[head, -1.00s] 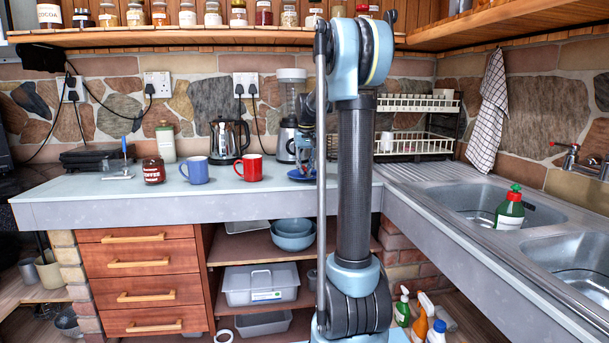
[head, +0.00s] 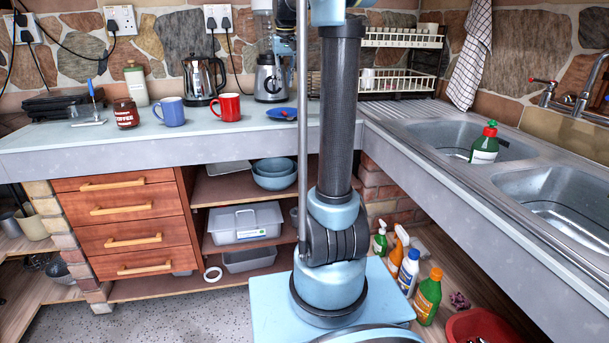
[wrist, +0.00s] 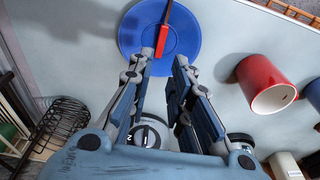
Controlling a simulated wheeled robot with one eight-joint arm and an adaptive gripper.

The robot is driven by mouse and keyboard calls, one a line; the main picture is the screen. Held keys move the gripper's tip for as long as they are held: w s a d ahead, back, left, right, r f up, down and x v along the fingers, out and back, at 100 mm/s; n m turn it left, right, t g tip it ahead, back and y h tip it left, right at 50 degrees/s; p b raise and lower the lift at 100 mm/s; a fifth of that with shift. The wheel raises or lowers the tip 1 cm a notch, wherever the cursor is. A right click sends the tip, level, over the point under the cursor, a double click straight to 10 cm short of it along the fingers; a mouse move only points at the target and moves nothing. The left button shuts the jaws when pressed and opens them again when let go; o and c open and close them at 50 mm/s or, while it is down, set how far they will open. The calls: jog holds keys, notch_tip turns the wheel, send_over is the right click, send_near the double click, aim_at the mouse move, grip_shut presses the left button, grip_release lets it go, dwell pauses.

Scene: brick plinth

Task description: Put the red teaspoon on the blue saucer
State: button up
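The blue saucer (wrist: 190,48) lies on the pale worktop at the top of the wrist view. It also shows in the head view (head: 274,113), beside the red mug and partly behind my arm. The red teaspoon (wrist: 165,28) lies across the saucer in the wrist view, with one end reaching past the saucer's far rim. My gripper (wrist: 164,60) is above the saucer's near side with its fingers spread apart. The spoon's near end is close to the left fingertip; I cannot tell whether they touch.
A red mug (head: 227,107) and a blue mug (head: 170,112) stand left of the saucer. A coffee jar (head: 126,114), kettle (head: 204,80) and blender (head: 270,78) stand nearby. A dish rack (head: 400,80) is behind to the right. The worktop's front strip is clear.

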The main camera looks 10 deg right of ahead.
jog(key=s+f, duration=0.5)
jog(key=s, duration=0.6)
jog(key=s+f, duration=0.5)
jog(key=s, duration=0.7)
jog(key=s+f, duration=1.8)
jog(key=f, duration=0.1)
jog(key=shift+s+f, duration=0.2)
jog(key=shift+s, duration=0.1)
jog(key=shift+w+f, duration=0.2)
jog(key=shift+w, duration=0.25)
